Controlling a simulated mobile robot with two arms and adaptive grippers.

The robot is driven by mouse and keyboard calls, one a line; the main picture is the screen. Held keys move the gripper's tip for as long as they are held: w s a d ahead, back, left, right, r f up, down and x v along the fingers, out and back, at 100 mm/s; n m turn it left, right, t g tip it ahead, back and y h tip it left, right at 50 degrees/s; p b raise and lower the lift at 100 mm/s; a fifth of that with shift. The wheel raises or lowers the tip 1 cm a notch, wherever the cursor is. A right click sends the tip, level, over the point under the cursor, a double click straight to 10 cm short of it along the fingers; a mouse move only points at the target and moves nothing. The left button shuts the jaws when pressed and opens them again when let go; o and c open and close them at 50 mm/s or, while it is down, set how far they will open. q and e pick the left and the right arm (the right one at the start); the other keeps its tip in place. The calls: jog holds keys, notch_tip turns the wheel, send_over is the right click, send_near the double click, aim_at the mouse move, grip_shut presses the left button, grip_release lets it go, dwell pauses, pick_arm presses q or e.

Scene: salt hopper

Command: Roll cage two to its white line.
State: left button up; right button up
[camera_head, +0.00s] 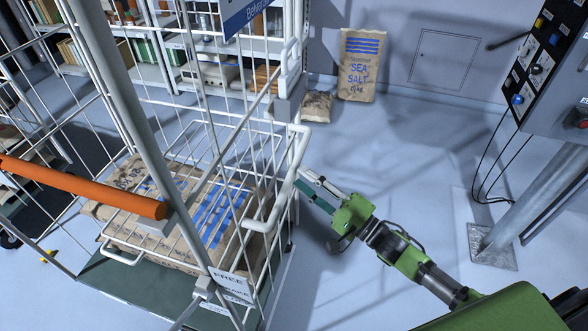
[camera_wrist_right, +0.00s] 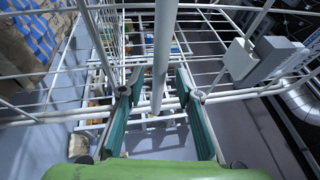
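A white wire roll cage (camera_head: 133,110) fills the left of the head view, with paper salt sacks (camera_head: 215,212) lying on its dark green base (camera_head: 130,285). I cannot read a number on it. A tag (camera_head: 232,287) marked "FREE" and "BRAKE" hangs low on its near side. My right gripper (camera_head: 305,182) is at the cage's right side, close to its white tube frame. In the right wrist view its teal fingers (camera_wrist_right: 160,72) are apart, with a white upright tube (camera_wrist_right: 165,50) seen between them. Whether they touch it is unclear. My left gripper is out of view. I make out no white line.
An orange bar (camera_head: 80,185) crosses the left side. Shelving (camera_head: 205,75) stands behind. A sea salt sack (camera_head: 360,65) leans on the back wall beside a smaller sack (camera_head: 316,106). A control panel (camera_head: 545,60) and its post (camera_head: 530,205) stand right. Floor between is clear.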

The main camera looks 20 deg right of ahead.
aim_at(293, 172)
jog(key=shift+x, duration=2.2)
grip_shut()
jog(key=shift+a, duration=0.1)
